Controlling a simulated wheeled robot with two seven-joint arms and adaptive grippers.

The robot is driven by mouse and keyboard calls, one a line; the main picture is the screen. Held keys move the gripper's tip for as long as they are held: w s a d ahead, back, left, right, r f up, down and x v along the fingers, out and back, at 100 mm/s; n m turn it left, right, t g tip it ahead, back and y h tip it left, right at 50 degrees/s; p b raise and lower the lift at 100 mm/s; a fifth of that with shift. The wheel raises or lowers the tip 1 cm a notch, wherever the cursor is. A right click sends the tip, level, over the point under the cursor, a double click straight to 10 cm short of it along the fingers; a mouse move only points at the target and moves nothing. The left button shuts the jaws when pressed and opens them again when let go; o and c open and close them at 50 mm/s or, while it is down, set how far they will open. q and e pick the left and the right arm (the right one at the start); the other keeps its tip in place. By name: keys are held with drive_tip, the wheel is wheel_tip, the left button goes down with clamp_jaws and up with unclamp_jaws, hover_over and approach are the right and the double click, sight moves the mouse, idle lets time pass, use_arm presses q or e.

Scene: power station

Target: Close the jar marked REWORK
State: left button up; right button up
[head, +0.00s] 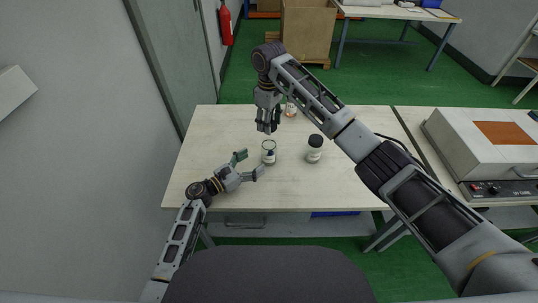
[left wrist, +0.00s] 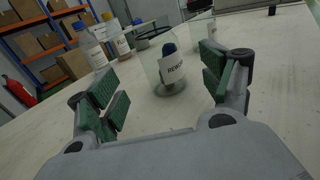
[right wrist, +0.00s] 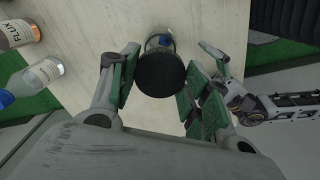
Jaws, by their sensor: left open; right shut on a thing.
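The clear jar marked REWORK (left wrist: 172,77) stands upright on the table, open at the top, with a dark blue-topped item inside. In the head view the jar (head: 268,155) is in the middle of the table. My left gripper (head: 250,164) is open beside it, low on its left; in the left wrist view the jar is ahead, between the open fingers. My right gripper (head: 267,129) points down above the jar, shut on a round black lid (right wrist: 160,74). The jar (right wrist: 160,42) shows partly beyond the lid, which appears apart from it. The lid is hidden in the head view.
Another jar with a black lid (head: 315,142) stands to the right. A bottle marked FLUX (right wrist: 18,33) and a blue-capped bottle (right wrist: 42,73) stand near the back. A grey machine (head: 485,145) is at the right. The table's front left (head: 200,150) is clear.

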sight(264, 155)
use_arm(q)
drive_tip(key=shift+x, duration=4.45)
drive_tip(key=shift+c, duration=0.5)
drive_tip(key=c, duration=1.5)
drive_tip(key=shift+o, duration=0.2)
drive_tip(key=shift+f, duration=0.1)
use_arm(e)
drive_tip(key=shift+f, duration=2.45)
